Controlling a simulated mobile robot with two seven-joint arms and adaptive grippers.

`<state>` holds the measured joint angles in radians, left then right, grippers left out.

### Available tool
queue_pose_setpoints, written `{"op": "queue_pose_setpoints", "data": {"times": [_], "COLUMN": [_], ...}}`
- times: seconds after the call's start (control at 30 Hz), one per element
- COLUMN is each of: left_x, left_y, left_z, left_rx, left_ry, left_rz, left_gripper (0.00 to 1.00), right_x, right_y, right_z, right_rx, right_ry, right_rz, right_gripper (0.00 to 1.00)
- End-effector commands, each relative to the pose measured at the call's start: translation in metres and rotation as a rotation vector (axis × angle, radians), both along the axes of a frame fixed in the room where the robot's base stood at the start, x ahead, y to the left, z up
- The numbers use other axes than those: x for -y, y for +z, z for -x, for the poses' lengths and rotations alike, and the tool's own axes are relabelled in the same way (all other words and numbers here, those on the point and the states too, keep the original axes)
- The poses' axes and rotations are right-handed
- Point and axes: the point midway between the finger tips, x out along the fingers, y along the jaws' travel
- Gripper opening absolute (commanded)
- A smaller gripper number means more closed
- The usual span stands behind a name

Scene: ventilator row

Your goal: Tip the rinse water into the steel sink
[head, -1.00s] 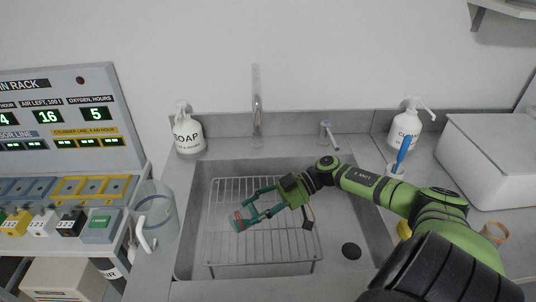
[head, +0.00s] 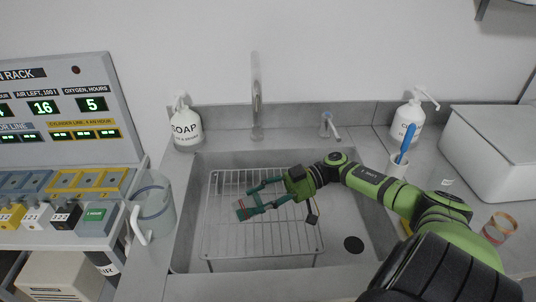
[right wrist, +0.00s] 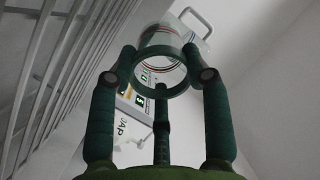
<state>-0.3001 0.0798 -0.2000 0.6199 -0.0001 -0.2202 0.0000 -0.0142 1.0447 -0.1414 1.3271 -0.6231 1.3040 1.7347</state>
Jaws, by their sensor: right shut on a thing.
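The steel sink (head: 185,235) fills the middle of the head view, with a wire rack (head: 265,243) in it. My right gripper (head: 250,208) is over the rack, within the sink's outline, shut on a small clear cup (head: 241,212). In the right wrist view the cup (right wrist: 163,38) shows between the fingers, with a green ring at its near end and thin coloured lines on its wall. It looks tipped well over from upright. I cannot make out any water in it. My left gripper is not in view.
A clear jug (head: 153,212) with a white handle stands left of the sink, near the rack panel. A soap bottle (head: 186,128), the tap (head: 256,100) and a lever (head: 327,126) line the back. At right are another pump bottle (head: 407,122), a banded cup (head: 498,229) and a white box (head: 495,155).

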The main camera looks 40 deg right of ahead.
Motion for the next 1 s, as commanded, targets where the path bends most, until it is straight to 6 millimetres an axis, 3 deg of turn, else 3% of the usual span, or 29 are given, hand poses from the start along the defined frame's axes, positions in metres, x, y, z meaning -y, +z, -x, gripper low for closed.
{"op": "queue_pose_setpoints", "data": {"times": [0.2, 1.0], "left_x": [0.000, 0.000], "left_y": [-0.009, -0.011], "left_z": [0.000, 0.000], "left_rx": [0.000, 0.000], "left_ry": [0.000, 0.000], "left_rz": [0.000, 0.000], "left_gripper": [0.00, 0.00], "right_x": [0.003, 0.005], "right_y": [-0.001, 0.011], "right_z": [0.001, 0.002], "right_rx": [0.012, 0.047], "right_ry": [0.000, -0.001], "right_rz": [-0.028, -0.116], "right_gripper": [0.19, 0.19]}}
